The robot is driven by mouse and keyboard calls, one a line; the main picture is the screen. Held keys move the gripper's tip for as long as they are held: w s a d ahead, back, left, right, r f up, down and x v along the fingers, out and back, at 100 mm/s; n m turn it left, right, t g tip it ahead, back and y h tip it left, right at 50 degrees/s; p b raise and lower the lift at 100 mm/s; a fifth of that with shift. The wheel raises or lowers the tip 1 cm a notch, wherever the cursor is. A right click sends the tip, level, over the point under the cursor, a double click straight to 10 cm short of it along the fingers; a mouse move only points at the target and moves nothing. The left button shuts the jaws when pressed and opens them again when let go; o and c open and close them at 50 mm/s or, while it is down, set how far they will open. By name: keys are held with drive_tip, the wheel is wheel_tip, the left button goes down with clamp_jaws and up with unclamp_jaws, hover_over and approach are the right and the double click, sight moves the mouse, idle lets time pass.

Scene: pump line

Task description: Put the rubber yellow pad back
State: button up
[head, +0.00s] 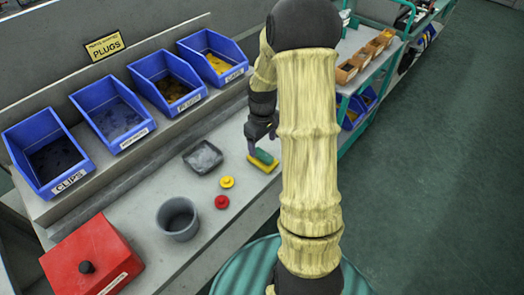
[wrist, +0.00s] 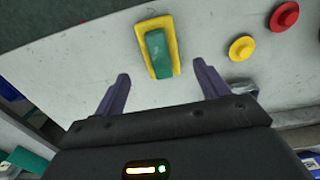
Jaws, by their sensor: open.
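A yellow pad (head: 264,164) lies on the grey bench top near its right edge, with a green block (head: 263,156) on top of it. In the wrist view the yellow pad (wrist: 173,30) shows as a rim around the green block (wrist: 158,54). My gripper (head: 262,140) is open and empty, just above and beside the pad. In the wrist view the pad lies ahead of and between the two purple fingers of my gripper (wrist: 160,76). My arm hides part of the bench's right side in the head view.
A yellow round knob (head: 227,182) and a red one (head: 221,201) stand close by. A dark shallow tray (head: 203,158), a grey cup (head: 178,218) and a red box (head: 90,258) share the bench. Several blue bins, including one labelled CLIPS (head: 69,184), line the back.

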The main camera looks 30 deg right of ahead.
sight(262, 153)
wheel_tip(262, 153, up, 5)
idle(0.7)
drive_tip(key=s+a+r+m+t, duration=0.2)
drive_tip(key=s+a+r+m, duration=0.2)
drive_tip(key=s+a, duration=0.8)
drive_tip(key=shift+s+a+t, duration=0.3)
drive_tip(key=shift+s+a, duration=0.1)
drive_tip(key=shift+a, duration=0.4)
drive_tip(key=shift+c, duration=0.4)
drive_tip(key=shift+a, duration=0.1)
drive_tip(key=c, duration=0.7)
drive_tip(key=shift+a, duration=0.35)
drive_tip(key=shift+c, duration=0.2)
